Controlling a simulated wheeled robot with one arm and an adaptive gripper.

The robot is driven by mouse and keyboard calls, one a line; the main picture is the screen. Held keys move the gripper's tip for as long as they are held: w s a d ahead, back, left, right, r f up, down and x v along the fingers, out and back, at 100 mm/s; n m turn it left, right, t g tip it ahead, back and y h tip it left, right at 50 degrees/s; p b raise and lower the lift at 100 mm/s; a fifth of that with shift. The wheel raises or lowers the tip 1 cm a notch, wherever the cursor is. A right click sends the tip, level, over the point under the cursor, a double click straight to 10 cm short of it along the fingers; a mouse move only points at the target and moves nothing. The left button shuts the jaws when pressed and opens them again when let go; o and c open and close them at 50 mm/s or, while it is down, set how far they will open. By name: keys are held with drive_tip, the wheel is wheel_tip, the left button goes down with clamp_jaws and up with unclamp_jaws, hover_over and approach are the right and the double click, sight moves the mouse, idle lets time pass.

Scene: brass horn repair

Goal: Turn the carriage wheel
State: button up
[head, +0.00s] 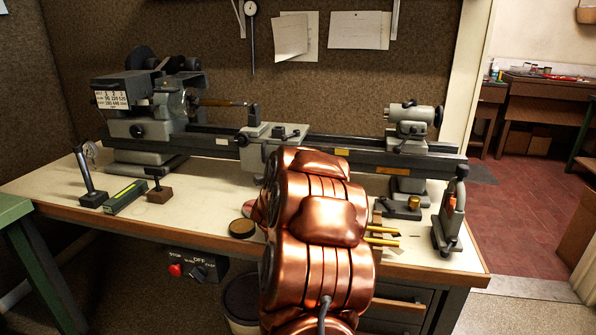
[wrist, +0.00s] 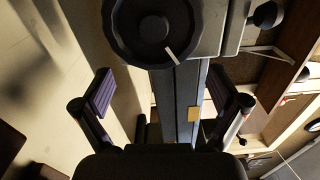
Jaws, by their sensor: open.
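The carriage wheel (wrist: 150,28) is a dark round handwheel with a pale mark on its face, at the top of the wrist view. My gripper (wrist: 163,92) is open, with its two dark ribbed fingers wide apart. The wheel lies beyond the fingertips, and nothing is between the fingers. In the head view the grey lathe carriage (head: 283,132) sits on the bed (head: 345,148). My copper arm covers the front of the carriage there, so the wheel and my gripper are hidden in that view.
The lathe headstock (head: 150,110) stands left and the tailstock (head: 412,120) right. The bench (head: 200,205) holds a dial indicator stand (head: 91,190), a green box (head: 126,197), a round tin (head: 242,228) and a grey upright fixture (head: 449,220). Open red floor (head: 520,200) lies right.

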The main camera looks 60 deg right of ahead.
drive_tip(key=shift+a, duration=0.1)
idle(0.3)
drive_tip(key=v, duration=0.7)
drive_tip(key=shift+a, duration=0.15)
drive_tip(key=shift+r, duration=0.1)
